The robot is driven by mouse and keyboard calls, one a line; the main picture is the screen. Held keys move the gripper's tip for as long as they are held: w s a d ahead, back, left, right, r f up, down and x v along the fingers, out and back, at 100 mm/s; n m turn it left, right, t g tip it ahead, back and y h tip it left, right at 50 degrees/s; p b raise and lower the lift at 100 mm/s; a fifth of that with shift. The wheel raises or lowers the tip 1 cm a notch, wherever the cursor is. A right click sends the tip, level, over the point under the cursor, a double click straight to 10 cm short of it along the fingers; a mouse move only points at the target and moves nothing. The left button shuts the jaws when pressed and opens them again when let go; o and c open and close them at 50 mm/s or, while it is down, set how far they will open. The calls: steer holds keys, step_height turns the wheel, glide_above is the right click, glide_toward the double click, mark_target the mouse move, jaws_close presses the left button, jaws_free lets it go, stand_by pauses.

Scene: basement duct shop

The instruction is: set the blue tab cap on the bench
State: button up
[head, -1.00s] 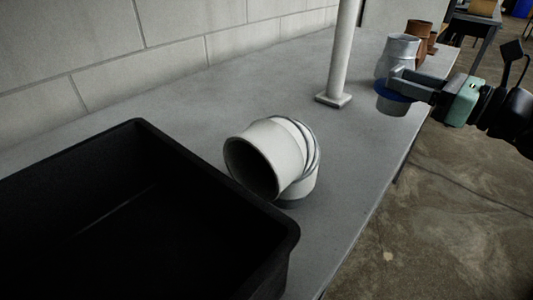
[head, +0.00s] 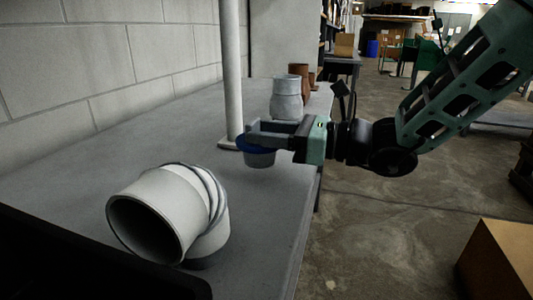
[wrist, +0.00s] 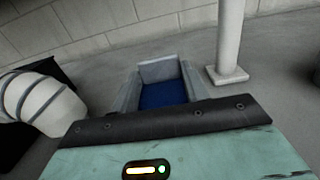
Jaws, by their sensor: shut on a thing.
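The blue tab cap (head: 257,152) has a blue top and a grey lower part. My gripper (head: 262,138) is shut on it over the bench (head: 140,140), just right of the white post's foot. I cannot tell whether the cap's underside touches the bench. In the wrist view the cap's blue face (wrist: 163,95) lies between my two grey fingers, and its lower part is hidden.
A white elbow duct (head: 170,215) lies at the front, beside a black bin (head: 80,265). A white post (head: 231,75) stands close to the cap. A galvanised fitting (head: 287,102) and a brown one (head: 300,78) stand behind. The bench between elbow and post is clear.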

mark_target(269, 150)
steer(key=shift+f+b, duration=0.35)
steer(key=shift+f, duration=1.35)
steer(key=shift+f, duration=0.15)
steer(key=o, duration=1)
steer(key=v, duration=1.2)
steer(key=shift+p, duration=0.3)
